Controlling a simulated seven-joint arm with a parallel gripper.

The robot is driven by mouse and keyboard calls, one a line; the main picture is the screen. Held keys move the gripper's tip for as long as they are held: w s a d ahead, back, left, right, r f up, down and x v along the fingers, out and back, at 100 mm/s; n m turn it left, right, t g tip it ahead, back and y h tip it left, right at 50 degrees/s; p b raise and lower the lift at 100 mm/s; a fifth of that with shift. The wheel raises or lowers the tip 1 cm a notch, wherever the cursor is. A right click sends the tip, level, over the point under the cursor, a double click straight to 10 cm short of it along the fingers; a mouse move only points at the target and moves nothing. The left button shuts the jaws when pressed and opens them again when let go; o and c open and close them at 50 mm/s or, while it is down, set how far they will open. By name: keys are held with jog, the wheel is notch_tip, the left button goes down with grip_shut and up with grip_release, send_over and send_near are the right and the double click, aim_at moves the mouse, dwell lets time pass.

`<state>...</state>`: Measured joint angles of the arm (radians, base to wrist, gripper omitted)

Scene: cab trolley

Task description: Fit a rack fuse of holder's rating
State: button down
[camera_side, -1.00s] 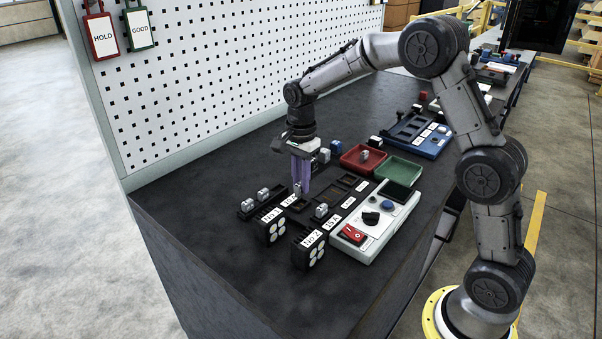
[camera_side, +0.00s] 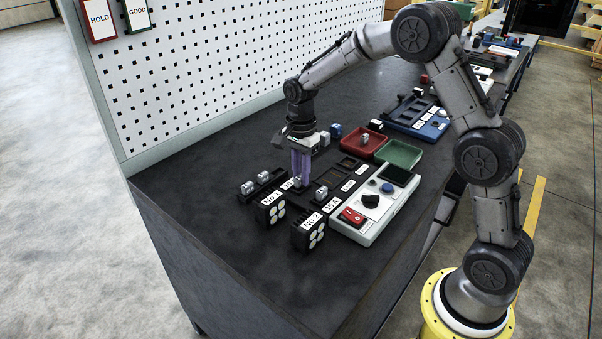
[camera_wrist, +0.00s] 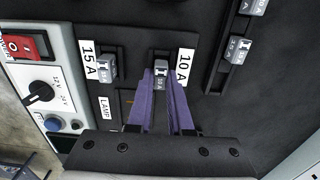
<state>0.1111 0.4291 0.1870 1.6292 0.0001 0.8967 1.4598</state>
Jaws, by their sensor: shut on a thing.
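My gripper (camera_side: 300,181) has purple fingers pointing down and is shut on a small grey fuse (camera_wrist: 160,79). The fuse is at the holder marked 10 A (camera_wrist: 184,67), behind the No.1 lamp block (camera_side: 270,210). The fingers hide part of that holder, and I cannot tell how deep the fuse sits in it. Another grey fuse (camera_wrist: 107,66) stands in the holder marked 15 A (camera_wrist: 90,62). It also shows in the side view (camera_side: 321,193). The black fuse rack (camera_wrist: 222,62) holds two visible fuses, one nearer (camera_wrist: 239,50) and one farther (camera_wrist: 253,6).
The white tester (camera_side: 372,225) with a red switch and black knob stands to the right. Red (camera_side: 352,146) and green (camera_side: 400,158) trays lie behind. A blue unit (camera_side: 420,118) is farther back. The No.2 lamp block (camera_side: 311,236) stands in front.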

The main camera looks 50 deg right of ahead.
jog(key=shift+f, duration=0.25)
dwell(0.3)
dwell(0.4)
jog(key=c, duration=0.8)
grip_release()
jog(key=shift+o, duration=0.2)
jog(key=shift+r, duration=0.1)
